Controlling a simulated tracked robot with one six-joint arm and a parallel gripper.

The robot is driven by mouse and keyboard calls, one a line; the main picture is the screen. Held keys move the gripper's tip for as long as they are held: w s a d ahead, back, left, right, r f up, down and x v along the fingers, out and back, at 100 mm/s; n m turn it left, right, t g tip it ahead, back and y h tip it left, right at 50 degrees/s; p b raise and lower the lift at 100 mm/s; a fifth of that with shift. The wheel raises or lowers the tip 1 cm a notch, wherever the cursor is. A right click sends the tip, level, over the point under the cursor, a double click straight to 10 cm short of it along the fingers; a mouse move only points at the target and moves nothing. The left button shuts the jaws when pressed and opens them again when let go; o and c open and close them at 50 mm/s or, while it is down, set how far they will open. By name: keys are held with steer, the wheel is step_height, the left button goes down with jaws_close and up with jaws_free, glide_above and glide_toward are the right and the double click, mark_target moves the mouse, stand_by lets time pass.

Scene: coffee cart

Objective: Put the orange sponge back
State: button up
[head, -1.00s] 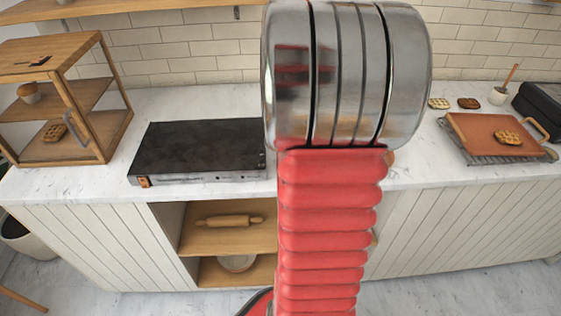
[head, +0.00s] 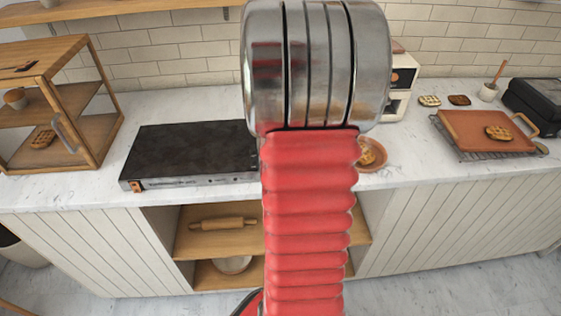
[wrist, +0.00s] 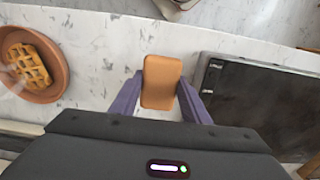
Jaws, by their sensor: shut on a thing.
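The orange sponge (wrist: 161,82) shows in the wrist view, a rounded orange block between the two purple fingers of my gripper (wrist: 160,92). The gripper is shut on it. Below them is the white marble counter (wrist: 100,45), between a terracotta bowl and the black griddle. How high the sponge is above the counter is hard to tell. In the head view my red arm hides the gripper and the sponge.
The terracotta bowl (wrist: 58,90) holds a waffle (wrist: 28,65). The black griddle (head: 190,150) is on the counter's left part. A wooden display case (head: 65,105) stands at far left. An orange tray (head: 480,130) with a waffle lies on the right.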

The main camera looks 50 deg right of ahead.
steer(key=shift+f, duration=1.85)
steer(key=o, duration=1)
steer(key=shift+f, duration=0.1)
step_height(320, 180, up, 12)
steer(key=shift+r, duration=0.15)
steer(key=shift+a, duration=0.1)
